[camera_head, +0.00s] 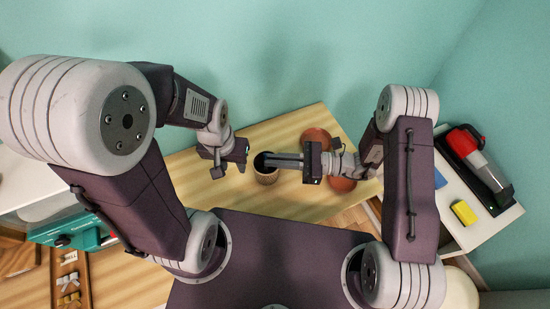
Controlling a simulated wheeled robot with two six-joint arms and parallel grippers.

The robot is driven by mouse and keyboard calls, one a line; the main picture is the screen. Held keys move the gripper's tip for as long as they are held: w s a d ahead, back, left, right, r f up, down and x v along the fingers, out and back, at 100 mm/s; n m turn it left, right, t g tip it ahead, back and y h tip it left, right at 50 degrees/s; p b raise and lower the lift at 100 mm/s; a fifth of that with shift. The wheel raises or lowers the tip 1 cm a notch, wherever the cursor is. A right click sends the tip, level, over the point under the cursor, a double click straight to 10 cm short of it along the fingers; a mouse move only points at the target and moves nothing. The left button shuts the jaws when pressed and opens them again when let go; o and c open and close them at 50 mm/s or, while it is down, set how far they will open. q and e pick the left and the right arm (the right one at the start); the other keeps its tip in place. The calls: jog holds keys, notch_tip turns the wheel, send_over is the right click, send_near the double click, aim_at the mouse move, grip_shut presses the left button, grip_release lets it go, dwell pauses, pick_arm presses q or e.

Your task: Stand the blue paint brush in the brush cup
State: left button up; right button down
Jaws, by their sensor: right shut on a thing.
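The brush cup (266,178) is a small tan cup with a dark opening, upright on the wooden table in the middle of the head view. My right gripper (269,160) reaches in from the right, its fingers level and pointing left, with the tips over or at the cup's opening. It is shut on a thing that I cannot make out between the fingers. I cannot pick out the blue paint brush clearly in this view. My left gripper (230,168) is left of the cup, apart from it, with its fingers spread and nothing visible between them.
The wooden table (300,207) has bare room in front of the cup. Two reddish-brown round things (317,136) (342,184) lie near my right gripper. A side surface at the right holds a red and black device (470,150) and a yellow block (464,212). A teal case (72,232) is at the left.

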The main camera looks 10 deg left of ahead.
jog(key=c, duration=1.5)
grip_release()
jog(key=shift+d, duration=0.1)
